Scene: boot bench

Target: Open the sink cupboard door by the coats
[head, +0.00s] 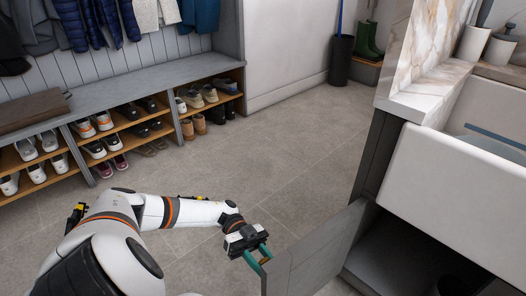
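The sink cupboard door (318,248) is a grey panel standing partly open, swung out from the cabinet beside the white sink. The dark inside of the cupboard (400,250) shows to its right. My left gripper (263,258) is at the free edge of the door, on the side toward the coats. Its two teal fingers are a little apart and their tips are close to the door. I cannot tell whether they hold a handle, as the door's outer face is hidden. My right gripper is not in view. Coats (95,18) hang at the upper left.
A grey bench (150,85) with several shoes on wooden shelves stands at the left. A black bin (341,60) and green boots (369,40) are at the back. The white sink (455,185) is at the right. The tiled floor between is clear.

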